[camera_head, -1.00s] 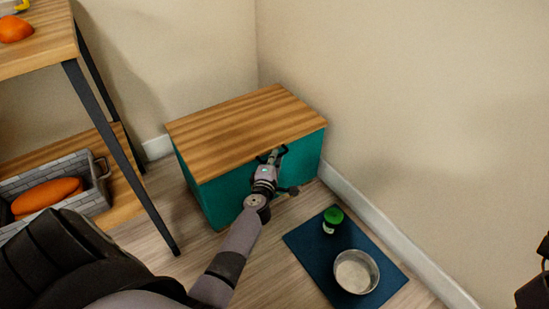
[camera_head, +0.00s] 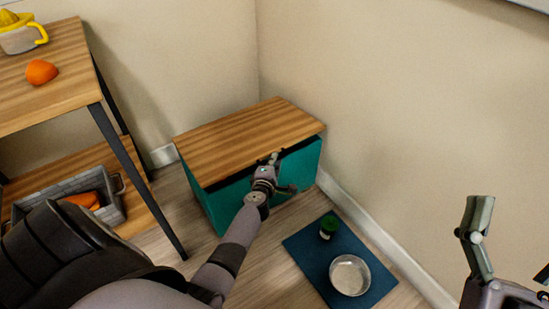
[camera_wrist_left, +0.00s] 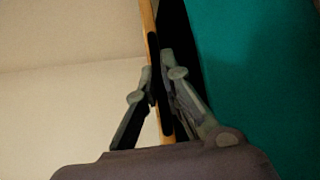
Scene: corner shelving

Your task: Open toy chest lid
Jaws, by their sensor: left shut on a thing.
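The toy chest has teal walls (camera_head: 222,203) and a wooden lid (camera_head: 245,137), and stands in the corner. The lid's front edge is raised a little, with a dark gap below it. My left gripper (camera_head: 271,160) is at the lid's front edge. In the left wrist view my left gripper (camera_wrist_left: 158,88) has one finger on each side of the lid's edge, shut on it, and the teal wall (camera_wrist_left: 262,85) is to the right. My right gripper (camera_head: 510,240) is partly in view at the lower right, away from the chest, with its fingers spread.
A blue mat (camera_head: 312,262) with a metal bowl (camera_head: 349,275) and a green-topped jar (camera_head: 328,228) lies right of the chest. A wooden shelf (camera_head: 60,90) at the left holds an orange (camera_head: 41,72), a juicer (camera_head: 20,35) and a grey basket (camera_head: 48,190). Walls stand close behind and right.

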